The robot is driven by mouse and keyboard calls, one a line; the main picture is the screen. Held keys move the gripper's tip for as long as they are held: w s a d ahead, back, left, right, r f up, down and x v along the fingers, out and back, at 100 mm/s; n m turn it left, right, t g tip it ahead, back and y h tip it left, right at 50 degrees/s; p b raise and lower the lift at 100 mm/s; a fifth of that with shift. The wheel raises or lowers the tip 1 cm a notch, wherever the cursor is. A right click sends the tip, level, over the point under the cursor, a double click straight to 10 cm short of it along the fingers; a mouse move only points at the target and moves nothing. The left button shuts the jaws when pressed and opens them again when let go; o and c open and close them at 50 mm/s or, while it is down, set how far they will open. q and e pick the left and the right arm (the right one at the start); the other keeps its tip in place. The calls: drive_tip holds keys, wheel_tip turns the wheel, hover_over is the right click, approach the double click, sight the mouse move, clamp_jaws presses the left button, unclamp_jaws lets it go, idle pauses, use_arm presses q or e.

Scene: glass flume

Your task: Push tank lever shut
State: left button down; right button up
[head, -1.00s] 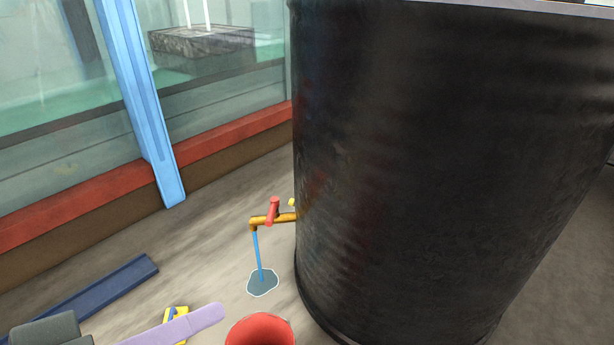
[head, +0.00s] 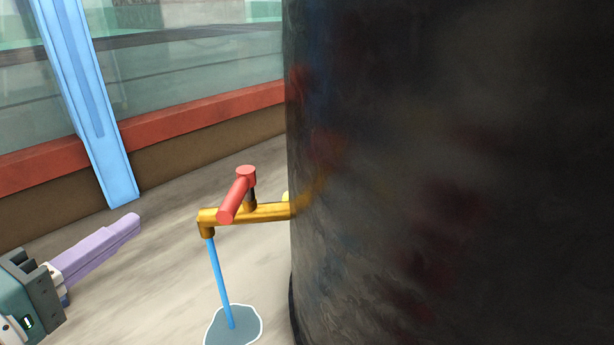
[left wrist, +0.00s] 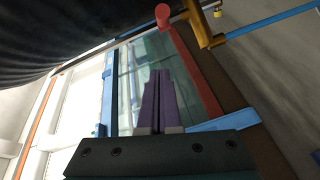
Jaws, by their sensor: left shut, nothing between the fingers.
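The black tank (head: 430,180) fills the right half of the head view. A brass tap (head: 262,212) sticks out from its left side. The red lever (head: 238,195) sits on top of the tap, lying at an angle across the pipe. A blue stream of water (head: 219,280) runs from the spout to a puddle (head: 233,325) on the floor. My left gripper (head: 136,220) has purple fingers, shut and empty, left of the tap and apart from it. In the left wrist view the red lever (left wrist: 163,17) shows at the top, beyond the fingertips (left wrist: 159,74). My right gripper is out of view.
A glass flume (head: 190,75) with a red rail (head: 195,117) and a blue post (head: 88,110) stands behind on the left. The floor between my left gripper and the tap is clear.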

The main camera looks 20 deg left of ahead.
use_arm(q)
drive_tip(key=w+d+f+b, duration=0.1)
drive_tip(key=w+b, duration=0.1)
drive_tip(key=w, duration=0.3)
drive_tip(key=w+d+f+b, duration=0.2)
drive_tip(key=w, duration=0.3)
drive_tip(key=shift+w+d+b, duration=0.25)
drive_tip(key=shift+w+b, duration=0.1)
drive_tip(key=shift+w, duration=0.05)
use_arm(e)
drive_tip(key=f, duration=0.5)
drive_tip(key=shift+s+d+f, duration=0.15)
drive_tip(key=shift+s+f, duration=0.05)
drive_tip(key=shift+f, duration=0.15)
use_arm(q)
drive_tip(key=shift+a, duration=0.1)
drive_tip(key=shift+r, duration=0.1)
